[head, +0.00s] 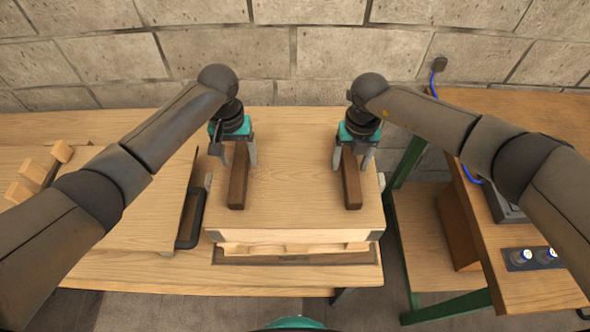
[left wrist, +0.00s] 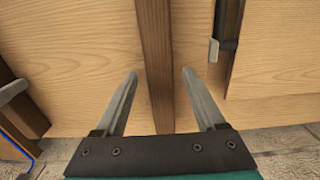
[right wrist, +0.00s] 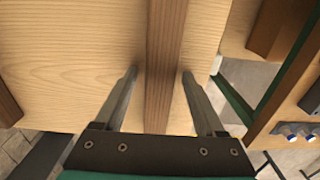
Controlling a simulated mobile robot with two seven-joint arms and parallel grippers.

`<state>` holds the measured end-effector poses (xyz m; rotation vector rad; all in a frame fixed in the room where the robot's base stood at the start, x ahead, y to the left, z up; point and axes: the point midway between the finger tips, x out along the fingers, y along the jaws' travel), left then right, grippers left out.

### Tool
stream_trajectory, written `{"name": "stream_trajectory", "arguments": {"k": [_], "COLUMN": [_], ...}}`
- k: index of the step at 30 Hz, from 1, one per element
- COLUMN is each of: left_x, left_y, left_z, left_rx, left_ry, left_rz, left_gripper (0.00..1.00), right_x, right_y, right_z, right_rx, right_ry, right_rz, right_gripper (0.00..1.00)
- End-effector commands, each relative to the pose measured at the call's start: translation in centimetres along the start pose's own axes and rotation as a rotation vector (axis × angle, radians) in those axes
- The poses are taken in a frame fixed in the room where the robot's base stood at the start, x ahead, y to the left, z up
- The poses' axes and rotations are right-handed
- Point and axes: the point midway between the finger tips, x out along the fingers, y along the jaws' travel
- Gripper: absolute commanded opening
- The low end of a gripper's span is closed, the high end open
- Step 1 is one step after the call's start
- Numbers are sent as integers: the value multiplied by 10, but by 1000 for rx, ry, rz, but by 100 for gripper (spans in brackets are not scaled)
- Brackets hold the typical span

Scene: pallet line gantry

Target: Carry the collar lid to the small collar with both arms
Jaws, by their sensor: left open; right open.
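The collar lid (head: 295,205) is a pale wooden panel with two dark brown battens on top. It lies on the small collar (head: 295,247), a low wooden frame whose front edge shows below it. My left gripper (head: 238,162) is open with its fingers on either side of the left batten (head: 238,190). In the left wrist view the batten (left wrist: 155,65) runs between the two fingers (left wrist: 155,85), with gaps on both sides. My right gripper (head: 352,165) is open around the right batten (head: 352,188). The right wrist view shows that batten (right wrist: 165,60) between the fingers (right wrist: 160,85).
At the right stands a green-legged bench (head: 540,290) with bottle-like items in a holder (head: 532,258). A block wall closes the back.

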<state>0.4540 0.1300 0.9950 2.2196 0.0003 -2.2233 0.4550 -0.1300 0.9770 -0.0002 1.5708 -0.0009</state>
Motion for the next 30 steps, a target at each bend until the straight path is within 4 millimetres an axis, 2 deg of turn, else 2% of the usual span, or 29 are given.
{"name": "stream_trajectory", "arguments": {"k": [5,12,18,25,30], "left_x": [-24,-76,-107,-119,-118], "left_y": [0,0,0,-1,-1], "left_z": [-2,-2,-1,0,0], "left_rx": [0,0,-1,-1,-1], "left_ry": [6,6,3,2,1], "left_rz": [2,1,0,0,0], "left_gripper": [72,72,72,72,72], "right_x": [0,0,0,-7,-33], "right_y": [0,0,0,0,0], "right_z": [0,0,0,1,1], "right_rx": [-1,-1,-1,0,-2], "right_ry": [0,0,0,-1,-5], "right_rz": [1,1,1,1,2], "right_gripper": [72,72,72,72,72]}}
